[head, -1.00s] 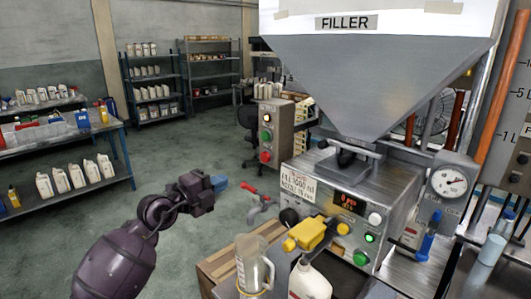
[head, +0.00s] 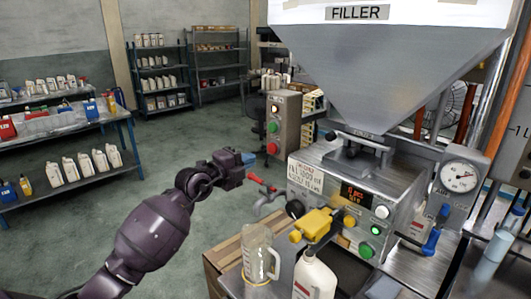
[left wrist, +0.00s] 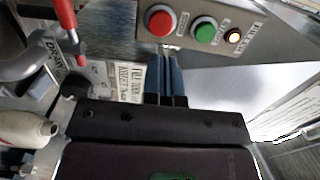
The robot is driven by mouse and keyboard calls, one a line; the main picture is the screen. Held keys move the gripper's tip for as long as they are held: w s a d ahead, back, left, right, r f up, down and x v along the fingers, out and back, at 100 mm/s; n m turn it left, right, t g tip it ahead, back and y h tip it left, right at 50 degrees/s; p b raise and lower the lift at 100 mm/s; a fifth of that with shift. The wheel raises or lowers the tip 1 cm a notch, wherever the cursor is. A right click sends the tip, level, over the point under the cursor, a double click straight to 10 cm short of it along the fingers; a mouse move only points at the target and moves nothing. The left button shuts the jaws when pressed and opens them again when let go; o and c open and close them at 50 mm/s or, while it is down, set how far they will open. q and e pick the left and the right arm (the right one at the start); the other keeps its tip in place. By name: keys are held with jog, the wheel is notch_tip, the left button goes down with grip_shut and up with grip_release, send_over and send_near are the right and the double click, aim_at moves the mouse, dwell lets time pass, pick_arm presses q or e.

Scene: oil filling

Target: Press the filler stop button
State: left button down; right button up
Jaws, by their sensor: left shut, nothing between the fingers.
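The filler's control box (head: 283,122) stands on the left side of the machine, with a light at the top, a green button (head: 273,127) and a red button (head: 272,148) at the bottom. My left gripper (head: 249,158) is shut and empty. In the head view its blue fingertips appear just left of the red button. In the left wrist view the shut fingers (left wrist: 168,62) point toward the box face, below the red button (left wrist: 160,20) and the green button (left wrist: 204,30). A gap seems to remain; contact is not visible. My right gripper is out of view.
A red-handled tap (head: 262,188) sticks out below the fingers. The filler body (head: 320,175) with a yellow nozzle (head: 312,224), a clear jug (head: 257,255) and a white bottle (head: 316,278) are to the right. Open floor lies to the left.

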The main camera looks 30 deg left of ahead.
aim_at(271, 149)
pick_arm(q)
jog(key=b+x, duration=0.2)
jog(key=x, duration=0.3)
jog(key=shift+f, duration=0.1)
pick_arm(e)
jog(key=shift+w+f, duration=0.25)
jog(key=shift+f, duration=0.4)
pick_arm(q)
jog(key=shift+b+x, duration=0.6)
jog(key=shift+x, duration=0.35)
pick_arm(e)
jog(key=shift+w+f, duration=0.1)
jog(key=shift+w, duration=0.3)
pick_arm(q)
jog(key=shift+w, duration=0.1)
